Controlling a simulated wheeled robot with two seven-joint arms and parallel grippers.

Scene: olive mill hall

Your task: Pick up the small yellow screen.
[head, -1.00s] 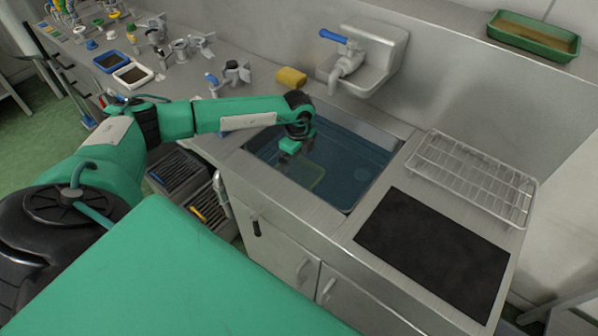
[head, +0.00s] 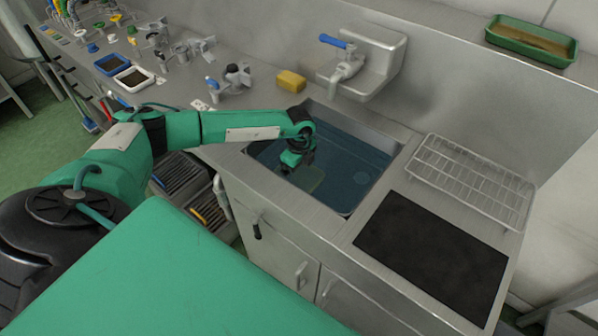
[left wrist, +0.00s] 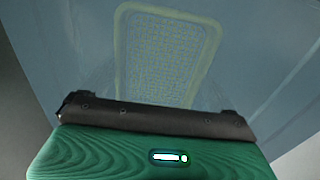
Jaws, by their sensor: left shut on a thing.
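The small yellow screen (head: 311,180) is in the water-filled sink (head: 352,209), seen dimly as a pale yellow-green shape. In the left wrist view the screen (left wrist: 166,58) shows its rounded yellow frame and fine mesh, reaching away from the dark finger bar. My left gripper (head: 288,169) points down into the sink at its left part and is shut on the screen's near end. In the left wrist view the gripper (left wrist: 155,118) hides that near end. My right gripper is not in view.
A tap (head: 345,68) with a blue lever hangs over the sink's back. A yellow sponge (head: 291,81) lies behind the sink. A wire rack (head: 472,180) and a black mat (head: 432,256) lie to the right. Valves and trays crowd the left counter.

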